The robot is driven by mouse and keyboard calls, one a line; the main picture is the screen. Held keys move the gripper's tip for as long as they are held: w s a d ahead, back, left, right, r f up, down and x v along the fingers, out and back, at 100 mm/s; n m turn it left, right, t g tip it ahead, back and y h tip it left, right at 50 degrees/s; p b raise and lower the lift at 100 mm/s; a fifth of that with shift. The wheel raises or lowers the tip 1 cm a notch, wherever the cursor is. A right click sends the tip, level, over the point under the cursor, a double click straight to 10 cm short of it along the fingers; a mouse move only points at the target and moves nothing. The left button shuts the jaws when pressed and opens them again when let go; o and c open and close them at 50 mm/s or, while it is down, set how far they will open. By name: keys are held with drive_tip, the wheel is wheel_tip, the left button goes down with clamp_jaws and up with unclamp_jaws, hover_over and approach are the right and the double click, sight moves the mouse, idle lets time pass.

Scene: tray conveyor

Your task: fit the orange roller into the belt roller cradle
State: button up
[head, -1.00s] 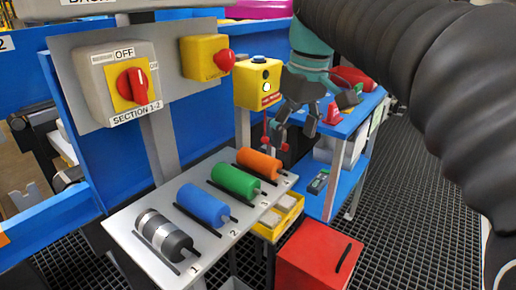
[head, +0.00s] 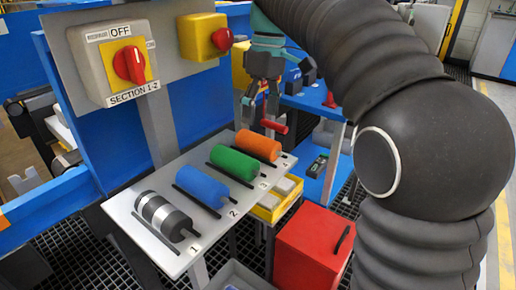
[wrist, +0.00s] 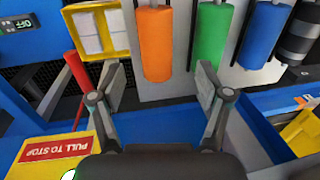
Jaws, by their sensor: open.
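The orange roller (head: 258,145) lies on a grey sloped rack (head: 150,243), at its far end, beyond the green one. In the wrist view the orange roller (wrist: 155,45) shows ahead of the fingertips, roughly centred between them. My gripper (head: 261,103) is open and empty, pointing down above and behind the roller, apart from it. Its two spread fingers also show in the wrist view (wrist: 160,80). A pale notched bracket (head: 28,180) stands by the conveyor at the far left; I cannot tell if it is the belt roller cradle.
Green (head: 234,163), blue (head: 203,187) and black-silver (head: 165,215) rollers share the rack. A red pull handle (head: 273,126) hangs close to my gripper. A red box (head: 312,245) and yellow bin (head: 275,205) stand below right. Switch boxes (head: 125,62) rise behind the rack.

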sight(260, 136)
drive_tip(key=shift+s+a+f+b, duration=0.15)
drive_tip(key=shift+f+b, duration=0.2)
drive_tip(key=shift+f, duration=1.4)
drive_tip(key=shift+s+f+b, duration=0.15)
drive_tip(key=shift+f+b, duration=0.15)
drive_tip(key=shift+f, duration=1.4)
clamp_jaws()
